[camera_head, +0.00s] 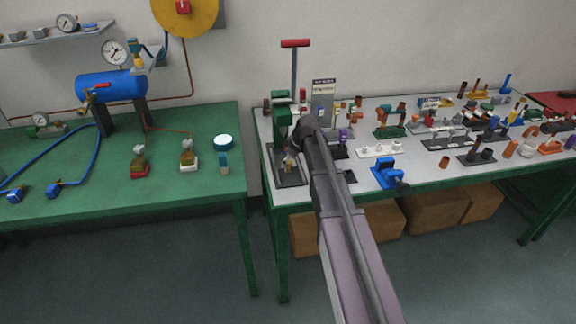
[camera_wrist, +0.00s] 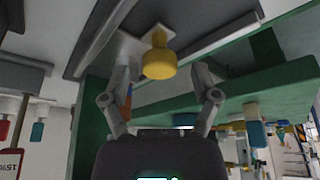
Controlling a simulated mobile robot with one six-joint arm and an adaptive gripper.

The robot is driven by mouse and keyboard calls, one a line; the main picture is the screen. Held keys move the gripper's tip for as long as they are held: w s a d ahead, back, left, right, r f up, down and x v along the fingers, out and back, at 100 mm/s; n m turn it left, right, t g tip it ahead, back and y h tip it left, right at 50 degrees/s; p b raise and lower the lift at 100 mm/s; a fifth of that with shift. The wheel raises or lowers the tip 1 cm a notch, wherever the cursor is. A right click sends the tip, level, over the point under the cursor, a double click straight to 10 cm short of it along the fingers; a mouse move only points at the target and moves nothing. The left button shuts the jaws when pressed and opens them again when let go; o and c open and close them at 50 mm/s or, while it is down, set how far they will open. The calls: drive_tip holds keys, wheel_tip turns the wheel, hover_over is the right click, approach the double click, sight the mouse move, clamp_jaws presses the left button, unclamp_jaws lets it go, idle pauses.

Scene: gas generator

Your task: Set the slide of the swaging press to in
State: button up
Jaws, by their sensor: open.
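The swaging press stands at the left end of the grey-topped bench, with a green body (camera_head: 282,122) and a tall lever with a red T-handle (camera_head: 295,43). My gripper (camera_head: 291,158) is low at the front of the press, and my arm hides part of it. In the wrist view my gripper (camera_wrist: 163,78) is open, its fingers spread on either side of a yellow knob (camera_wrist: 159,64) on a pale plate (camera_wrist: 125,48). The knob may belong to the slide; I cannot tell its setting. Contact between fingers and knob cannot be made out.
A blue clamp-like tool (camera_head: 387,174) and a white strip (camera_head: 380,150) lie right of my arm. Many small fittings crowd the bench further right. A green table (camera_head: 215,125) with a blue tank (camera_head: 111,87) stands left, across a narrow gap. Cardboard boxes (camera_head: 437,211) sit under the bench.

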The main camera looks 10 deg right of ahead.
sight(287, 155)
drive_tip(key=shift+f, duration=0.2)
clamp_jaws()
drive_tip(key=shift+w, duration=1.8)
unclamp_jaws()
drive_tip(key=shift+w, duration=0.1)
